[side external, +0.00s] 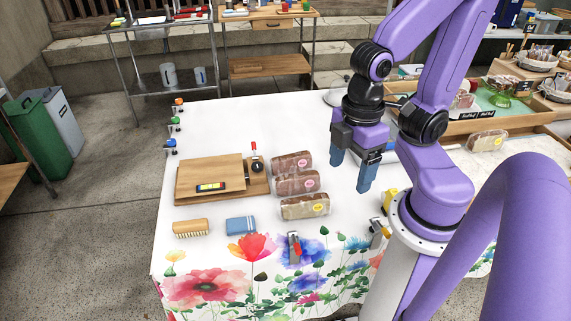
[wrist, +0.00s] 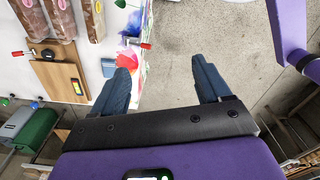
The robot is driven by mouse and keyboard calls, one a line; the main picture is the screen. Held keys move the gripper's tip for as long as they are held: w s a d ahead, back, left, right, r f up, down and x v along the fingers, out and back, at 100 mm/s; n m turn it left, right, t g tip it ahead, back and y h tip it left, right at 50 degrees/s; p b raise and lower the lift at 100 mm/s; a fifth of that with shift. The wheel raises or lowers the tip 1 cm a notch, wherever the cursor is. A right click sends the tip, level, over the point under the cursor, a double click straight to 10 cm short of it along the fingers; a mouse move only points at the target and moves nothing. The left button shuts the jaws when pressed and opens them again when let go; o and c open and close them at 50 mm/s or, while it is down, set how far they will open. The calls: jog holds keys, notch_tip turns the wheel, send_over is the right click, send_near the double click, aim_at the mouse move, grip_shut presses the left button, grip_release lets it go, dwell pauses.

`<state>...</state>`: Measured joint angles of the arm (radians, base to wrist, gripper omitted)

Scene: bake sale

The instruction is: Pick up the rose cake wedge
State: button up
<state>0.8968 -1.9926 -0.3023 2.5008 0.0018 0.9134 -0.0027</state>
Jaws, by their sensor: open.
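I cannot clearly make out a rose cake wedge. Three wrapped cake pieces lie in a row on the white table, left of my gripper (side external: 353,172) in the side view. The back piece (side external: 291,163) and middle piece (side external: 296,183) are brownish pink with pink labels. The front piece (side external: 304,207) is paler with a yellow label. In the wrist view, parts of the pieces show at the top left, one of them a brown piece (wrist: 59,20).
A wooden board (side external: 184,189) with a small level (side external: 209,187) lies left of the pieces. A brush (side external: 190,227), blue cloth (side external: 240,225) and red-handled tool (side external: 295,247) lie in front. Another wrapped piece (side external: 487,141) lies at the right near a wooden tray (side external: 510,121).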

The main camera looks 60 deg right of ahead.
jog(key=w+f+m, duration=0.1)
jog(key=w, duration=0.9)
jog(key=m, duration=0.2)
send_over(292, 154)
notch_tip(292, 154, down, 12)
notch_tip(292, 154, down, 12)
jog(key=shift+a+r, duration=0.1)
jog(key=shift+w+f, duration=0.1)
jog(key=shift+f, duration=2.6)
jog(key=c, duration=0.8)
